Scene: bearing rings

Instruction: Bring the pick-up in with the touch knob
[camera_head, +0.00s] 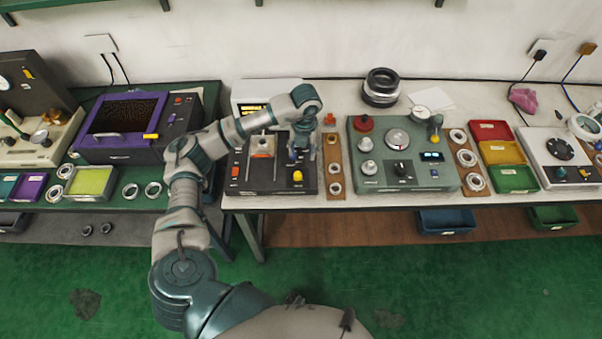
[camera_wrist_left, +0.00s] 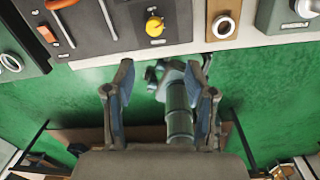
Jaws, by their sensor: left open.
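A dark tester (camera_head: 268,184) stands at the left end of the white bench. A yellow knob (camera_head: 297,176) is at its front right; it also shows at the top of the left wrist view (camera_wrist_left: 154,26). I cannot tell whether it is the touch knob. A grey unit with an orange part (camera_head: 263,146), perhaps the pick-up, sits near the tester's middle back. My left gripper (camera_head: 301,155) hangs over the tester's right side, behind the yellow knob in the picture. In the left wrist view its fingers (camera_wrist_left: 163,80) are apart with nothing held. My right gripper is not shown.
A brown strip with rings (camera_head: 334,168) lies right of the tester, then a grey-green console (camera_head: 375,180) with several knobs. A purple-framed machine (camera_head: 115,155) stands to the left. Red, yellow and green trays (camera_head: 516,178) sit farther right. Green floor lies in front of the bench.

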